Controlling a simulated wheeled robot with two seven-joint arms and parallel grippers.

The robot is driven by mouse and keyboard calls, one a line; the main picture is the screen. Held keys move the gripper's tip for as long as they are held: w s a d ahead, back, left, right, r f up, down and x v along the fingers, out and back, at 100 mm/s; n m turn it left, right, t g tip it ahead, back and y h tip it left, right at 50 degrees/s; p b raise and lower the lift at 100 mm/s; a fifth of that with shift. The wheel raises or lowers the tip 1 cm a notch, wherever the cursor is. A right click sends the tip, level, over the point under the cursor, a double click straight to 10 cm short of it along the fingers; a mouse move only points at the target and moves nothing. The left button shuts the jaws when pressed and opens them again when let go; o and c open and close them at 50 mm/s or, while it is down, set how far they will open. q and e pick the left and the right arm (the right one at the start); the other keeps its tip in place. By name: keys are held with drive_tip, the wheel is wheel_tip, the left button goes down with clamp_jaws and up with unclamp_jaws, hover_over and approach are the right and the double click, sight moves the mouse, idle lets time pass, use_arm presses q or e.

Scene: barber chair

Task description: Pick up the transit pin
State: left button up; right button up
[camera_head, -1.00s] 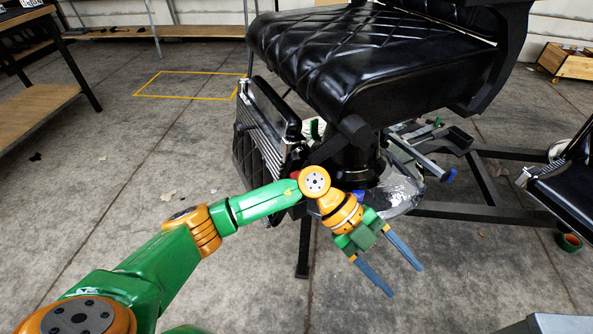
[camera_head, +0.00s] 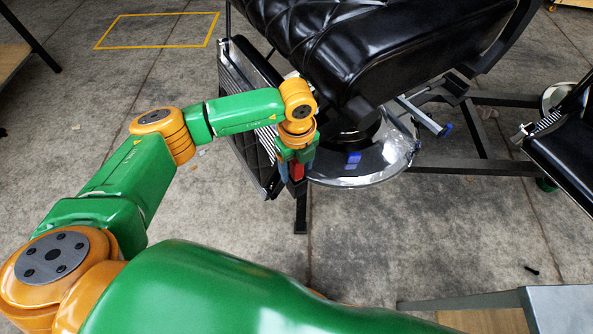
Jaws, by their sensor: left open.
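My left gripper (camera_head: 296,173) is beside the barber chair's base, below the seat, with its fingers pointing down. It is open. A small red part (camera_head: 297,171) shows between its fingers; I cannot tell whether it is the transit pin or whether the fingers touch it. The chair (camera_head: 385,60) has a black quilted seat and a round shiny base plate (camera_head: 395,165) with a blue patch (camera_head: 354,160) on it. A small dark pin-like piece (camera_head: 532,270) lies on the floor at the right; I cannot tell what it is. My right gripper is not in view.
The chair's ribbed footrest panel (camera_head: 245,120) stands close to the left of my gripper. A bar with a blue end (camera_head: 446,130) sticks out right of the base. A second black seat (camera_head: 570,150) is at the right edge. A grey-topped table (camera_head: 560,305) is at bottom right.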

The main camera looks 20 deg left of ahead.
use_arm(q)
drive_tip(key=shift+r, duration=0.1)
clamp_jaws()
